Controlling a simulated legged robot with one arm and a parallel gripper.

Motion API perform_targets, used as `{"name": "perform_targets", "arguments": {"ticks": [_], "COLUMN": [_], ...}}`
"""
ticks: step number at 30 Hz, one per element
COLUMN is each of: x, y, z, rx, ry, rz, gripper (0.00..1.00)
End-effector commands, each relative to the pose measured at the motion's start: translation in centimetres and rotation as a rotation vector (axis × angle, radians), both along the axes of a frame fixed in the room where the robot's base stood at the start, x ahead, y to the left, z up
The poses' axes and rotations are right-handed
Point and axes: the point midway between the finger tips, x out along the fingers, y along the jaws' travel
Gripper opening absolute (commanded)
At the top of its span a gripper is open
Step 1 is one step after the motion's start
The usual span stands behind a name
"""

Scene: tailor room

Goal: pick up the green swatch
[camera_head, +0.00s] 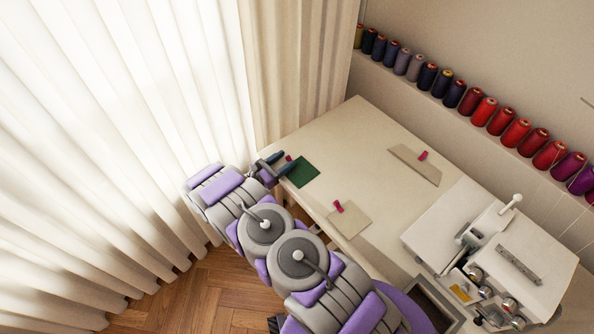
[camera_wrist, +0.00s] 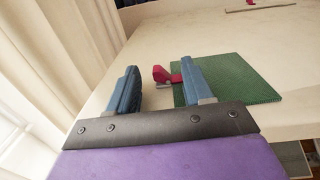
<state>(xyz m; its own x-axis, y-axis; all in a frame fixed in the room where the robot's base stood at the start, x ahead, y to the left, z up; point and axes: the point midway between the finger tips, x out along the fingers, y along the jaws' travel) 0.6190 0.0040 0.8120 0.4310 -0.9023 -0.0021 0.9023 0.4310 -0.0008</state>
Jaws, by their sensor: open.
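The green swatch (camera_head: 302,173) lies flat near the left edge of the table, and it also shows in the wrist view (camera_wrist: 235,80). A pink-red clip (camera_wrist: 162,75) sits at the swatch's left edge, between my fingers as seen in the wrist view. My gripper (camera_head: 273,163) is open at the swatch's left side. In the wrist view my gripper (camera_wrist: 160,88) has its right finger in front of part of the swatch and its left finger clear of it. I cannot tell whether a finger touches the swatch.
On the table (camera_head: 340,130) lie two beige swatches (camera_head: 415,164) (camera_head: 350,217) with pink clips. A sewing machine (camera_head: 490,265) stands at the right. Several thread spools (camera_head: 485,111) line the ledge behind. White curtains (camera_head: 110,130) hang close to my arm on the left.

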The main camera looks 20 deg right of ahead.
Motion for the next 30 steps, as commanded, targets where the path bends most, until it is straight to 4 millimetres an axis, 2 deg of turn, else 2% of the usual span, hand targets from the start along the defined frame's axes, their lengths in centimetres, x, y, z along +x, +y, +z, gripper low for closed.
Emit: {"name": "perform_targets", "arguments": {"ticks": [4,20,30], "x": [0.0,-0.03,-0.03], "y": [0.08,0.09,0.08], "z": [0.04,0.04,0.12], "rx": [-0.001,-0.001,-0.001], "ry": [0.0,0.0,0.0], "rz": [0.001,0.0,0.0], "gripper": [0.51,0.0,0.0]}}
